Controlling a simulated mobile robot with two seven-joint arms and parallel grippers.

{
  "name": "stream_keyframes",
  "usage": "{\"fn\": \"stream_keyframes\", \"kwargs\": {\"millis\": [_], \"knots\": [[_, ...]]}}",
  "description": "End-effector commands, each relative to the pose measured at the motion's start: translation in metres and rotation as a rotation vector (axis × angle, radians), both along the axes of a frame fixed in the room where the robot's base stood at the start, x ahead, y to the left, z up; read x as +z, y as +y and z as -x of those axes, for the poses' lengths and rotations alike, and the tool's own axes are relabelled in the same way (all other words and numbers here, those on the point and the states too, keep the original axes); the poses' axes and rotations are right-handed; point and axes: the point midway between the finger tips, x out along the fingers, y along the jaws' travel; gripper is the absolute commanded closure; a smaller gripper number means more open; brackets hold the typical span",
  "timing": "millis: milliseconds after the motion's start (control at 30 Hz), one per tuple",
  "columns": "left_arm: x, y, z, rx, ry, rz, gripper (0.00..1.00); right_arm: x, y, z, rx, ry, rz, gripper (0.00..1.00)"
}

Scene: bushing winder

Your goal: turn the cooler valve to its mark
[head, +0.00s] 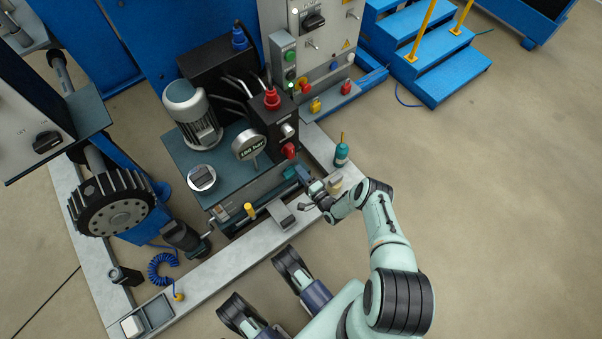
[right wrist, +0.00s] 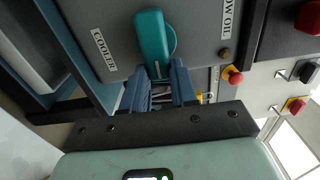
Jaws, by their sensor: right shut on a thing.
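The cooler valve has a teal lever handle (right wrist: 152,40) on a grey panel beside a white COOLER label (right wrist: 103,50) in the right wrist view. The handle runs nearly along the picture's vertical, its lower end between the blue fingers of my right gripper (right wrist: 160,84). The right gripper is shut on that end. In the head view the right gripper (head: 306,179) is at the front right of the hydraulic unit. There the valve is small and partly hidden by it. I cannot make out the valve's mark.
A red knob (right wrist: 233,75) and a LOW OIL label (right wrist: 228,15) are right of the valve. In the head view, a teal bottle (head: 341,154) stands on the pale frame near my right arm. A pressure gauge (head: 248,146) is above. Open floor lies to the right.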

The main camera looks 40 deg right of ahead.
Motion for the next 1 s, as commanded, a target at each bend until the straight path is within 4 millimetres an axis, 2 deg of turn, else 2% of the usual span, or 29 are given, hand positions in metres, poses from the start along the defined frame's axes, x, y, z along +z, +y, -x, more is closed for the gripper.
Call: {"fn": "stream_keyframes", "kwargs": {"millis": [300,333,400,767,867,1000], "knots": [[0.0,0.0,0.0,0.0,0.0,0.0,0.57,-0.002,0.003,0.002,0.003,0.003,-0.008,1.0],[0.0,0.0,0.0,0.0,0.0,0.0,0.57,-0.002,0.003,0.002,0.004,0.003,-0.008,0.66],[0.0,0.0,0.0,0.0,0.0,0.0,0.57,-0.002,0.002,0.002,0.003,0.003,-0.008,0.47],[0.001,0.0,-0.002,-0.001,-0.006,-0.001,0.57,-0.001,0.001,0.005,0.001,0.002,-0.004,0.47],[0.005,-0.001,-0.009,-0.003,-0.029,-0.002,0.57,-0.001,0.003,0.017,0.002,0.004,-0.005,0.47],[0.014,-0.003,-0.025,-0.01,-0.083,-0.006,0.57,0.0,0.006,0.045,0.0,0.005,-0.007,0.47]]}}
